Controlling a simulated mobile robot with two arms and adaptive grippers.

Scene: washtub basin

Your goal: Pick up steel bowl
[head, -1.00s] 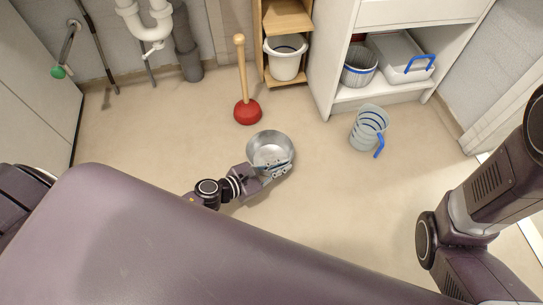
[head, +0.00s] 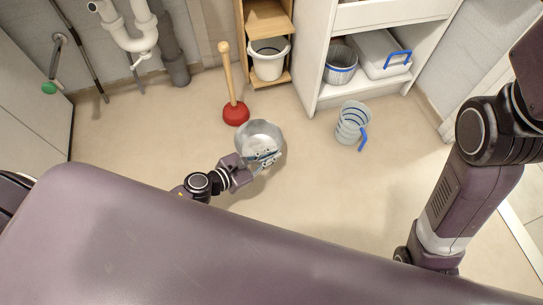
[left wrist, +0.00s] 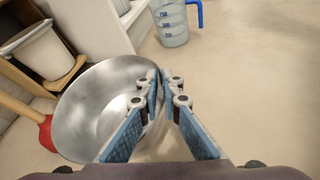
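The steel bowl (head: 259,133) is a round, shiny, open bowl near the middle of the head view, just in front of the red plunger. It also fills the left half of the left wrist view (left wrist: 88,100), its mouth tilted in that picture. My left gripper (head: 266,156) is at the bowl's near right side. In the left wrist view its blue-padded fingers (left wrist: 160,74) come together on the bowl's rim, one inside and one outside. Whether the bowl's base touches the floor is hard to tell. My right arm shows at the right, but its gripper is out of view.
A red plunger (head: 236,114) with a wooden handle stands behind the bowl. A clear measuring jug (head: 350,122) with a blue handle stands to the right. Shelves hold a white bucket (head: 268,60), a grey basket (head: 340,66) and a lidded box (head: 378,58). Floor around the jug is clear.

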